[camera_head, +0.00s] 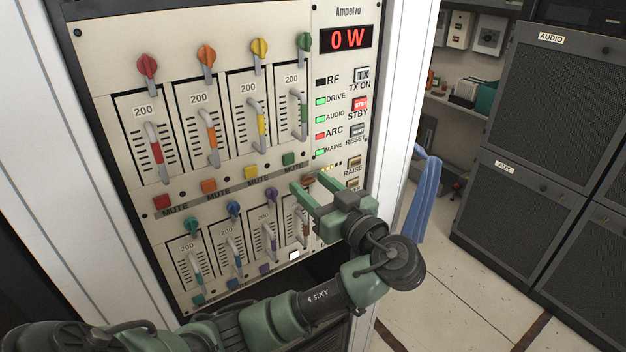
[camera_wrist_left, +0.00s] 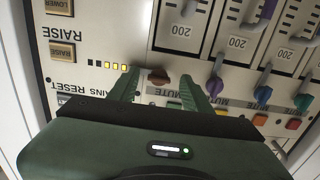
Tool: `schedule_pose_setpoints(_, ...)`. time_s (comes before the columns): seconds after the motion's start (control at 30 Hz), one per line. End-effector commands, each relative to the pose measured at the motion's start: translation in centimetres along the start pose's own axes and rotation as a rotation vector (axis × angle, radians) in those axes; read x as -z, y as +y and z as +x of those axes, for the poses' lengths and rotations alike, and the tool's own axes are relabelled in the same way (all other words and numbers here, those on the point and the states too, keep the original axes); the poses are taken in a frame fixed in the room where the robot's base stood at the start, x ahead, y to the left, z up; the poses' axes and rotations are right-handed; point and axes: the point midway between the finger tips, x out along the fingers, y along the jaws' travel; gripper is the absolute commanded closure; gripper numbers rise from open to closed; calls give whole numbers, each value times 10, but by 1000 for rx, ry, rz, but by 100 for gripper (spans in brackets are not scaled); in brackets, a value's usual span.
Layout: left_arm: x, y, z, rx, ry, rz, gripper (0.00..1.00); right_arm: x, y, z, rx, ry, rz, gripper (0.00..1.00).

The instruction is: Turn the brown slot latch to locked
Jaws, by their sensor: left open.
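The brown slot latch (camera_head: 308,180) is a small knob above the rightmost slot of the lower row on the transmitter panel. A brown-marked lever (camera_head: 305,229) stands in the slot below it. My left gripper (camera_head: 309,181) is open, its two green fingers pointing at the panel on either side of the latch. In the left wrist view the brown latch (camera_wrist_left: 158,76) lies between the fingertips (camera_wrist_left: 160,76). I cannot tell whether either finger touches it. My right gripper is not in view.
Teal (camera_head: 193,225), blue (camera_head: 233,208) and purple (camera_head: 271,194) latches sit left along the same row. A green button (camera_head: 290,159) is close above the fingers. Raise buttons (camera_head: 354,162) are to the right. Speaker-like cabinets (camera_head: 545,110) stand farther right, across open floor.

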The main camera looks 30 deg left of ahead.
Motion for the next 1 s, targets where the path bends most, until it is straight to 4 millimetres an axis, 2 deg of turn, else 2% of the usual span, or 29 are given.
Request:
schedule_pose_setpoints(0.27,-1,0,3,-1,-1,0,51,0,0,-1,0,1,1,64)
schedule_pose_setpoints(0.3,-1,0,3,-1,-1,0,56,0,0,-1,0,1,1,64)
schedule_pose_setpoints(0.47,-1,0,3,0,-1,0,100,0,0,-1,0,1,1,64)
schedule_pose_setpoints(0.77,-1,0,3,0,-2,21,100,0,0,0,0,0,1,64)
schedule_pose_setpoints(1.0,-2,0,2,0,-5,132,100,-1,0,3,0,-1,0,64)
